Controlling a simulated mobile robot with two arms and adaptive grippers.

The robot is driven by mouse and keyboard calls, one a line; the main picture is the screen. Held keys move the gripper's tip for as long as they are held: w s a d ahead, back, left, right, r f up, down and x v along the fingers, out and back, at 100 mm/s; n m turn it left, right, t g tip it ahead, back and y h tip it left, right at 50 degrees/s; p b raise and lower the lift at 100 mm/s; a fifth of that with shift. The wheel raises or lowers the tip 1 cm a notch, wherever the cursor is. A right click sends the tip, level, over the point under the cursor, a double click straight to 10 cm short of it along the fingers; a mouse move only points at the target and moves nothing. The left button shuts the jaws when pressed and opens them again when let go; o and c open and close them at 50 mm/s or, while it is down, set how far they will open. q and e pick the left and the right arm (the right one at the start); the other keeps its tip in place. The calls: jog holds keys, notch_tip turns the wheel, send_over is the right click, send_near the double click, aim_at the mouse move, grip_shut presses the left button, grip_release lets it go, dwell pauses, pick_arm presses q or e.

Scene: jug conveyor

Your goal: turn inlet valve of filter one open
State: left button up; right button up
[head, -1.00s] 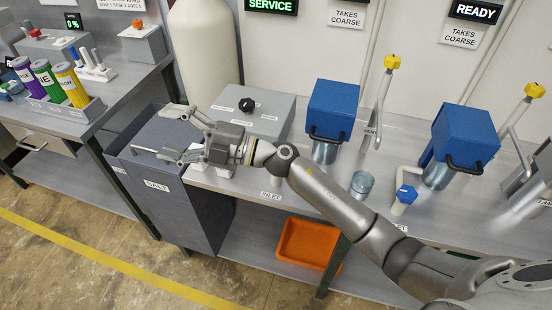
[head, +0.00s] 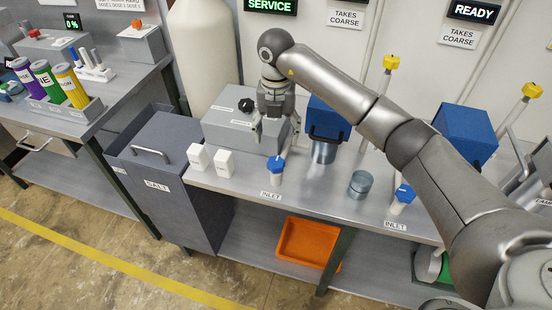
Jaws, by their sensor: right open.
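The left inlet valve has a blue handle (head: 276,165) on a white stem, standing behind an INLET label at the bench's front, by the left blue-topped filter (head: 324,149). A second inlet valve with a blue handle (head: 404,194) stands to the right, by the other blue-topped filter (head: 466,130). I cannot read a filter number. My right gripper (head: 276,133) points down with its fingers apart, just above and behind the left blue handle in the picture. It holds nothing, and I see no clear contact with the handle. My left gripper is not in view.
Two white blocks (head: 211,160) stand left of the valve. A grey box with a black knob (head: 247,105) is behind the gripper. A clear cup (head: 361,184) stands between the two valves. The grey SALT bin (head: 165,180) is at the bench's left end.

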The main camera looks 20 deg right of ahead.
aim_at(276, 162)
notch_tip(276, 162, down, 9)
jog(key=p, duration=0.3)
jog(key=shift+a+f, duration=0.1)
jog(key=shift+f, duration=0.7)
jog(key=c, duration=1)
